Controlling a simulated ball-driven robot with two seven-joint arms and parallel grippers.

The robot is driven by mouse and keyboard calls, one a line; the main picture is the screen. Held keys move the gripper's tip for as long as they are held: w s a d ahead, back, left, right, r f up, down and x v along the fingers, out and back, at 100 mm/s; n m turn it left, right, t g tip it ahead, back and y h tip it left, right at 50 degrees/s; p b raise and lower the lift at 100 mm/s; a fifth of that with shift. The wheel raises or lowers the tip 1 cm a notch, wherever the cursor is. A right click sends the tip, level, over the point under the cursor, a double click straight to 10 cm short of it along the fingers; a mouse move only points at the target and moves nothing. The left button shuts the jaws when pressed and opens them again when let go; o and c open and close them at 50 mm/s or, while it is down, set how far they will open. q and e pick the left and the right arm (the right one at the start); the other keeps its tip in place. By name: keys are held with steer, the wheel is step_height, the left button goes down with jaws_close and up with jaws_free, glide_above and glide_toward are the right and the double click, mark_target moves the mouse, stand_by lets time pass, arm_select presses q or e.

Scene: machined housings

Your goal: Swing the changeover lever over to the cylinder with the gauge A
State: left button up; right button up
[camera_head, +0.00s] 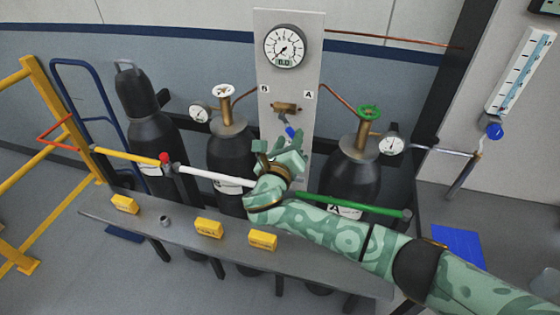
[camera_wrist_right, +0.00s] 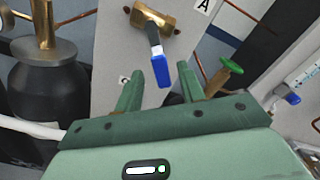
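The changeover lever has a blue grip (camera_head: 290,131) and a brass valve body (camera_head: 284,107) on the pale upright panel (camera_head: 264,60). It points down and slightly right. Cylinder A (camera_head: 350,180), dark with a green handwheel (camera_head: 369,112) and a gauge (camera_head: 391,145), stands right of the panel. My right gripper (camera_head: 279,147) is just below the lever. In the right wrist view the gripper (camera_wrist_right: 160,88) is open, and the blue grip (camera_wrist_right: 160,71) shows between and just beyond its fingertips. I cannot tell whether either finger touches it. My left gripper is not in view.
A large dial (camera_head: 285,47) tops the panel, above labels B (camera_head: 264,88) and A (camera_head: 308,94). Cylinder B (camera_head: 230,150) with a white handwheel stands left. A striped rail (camera_head: 205,174) crosses before the cylinders. A bench (camera_head: 180,229) carries several yellow blocks.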

steer(key=v, duration=1.5)
steer(key=shift+p, duration=0.4)
steer(key=shift+c, duration=0.3)
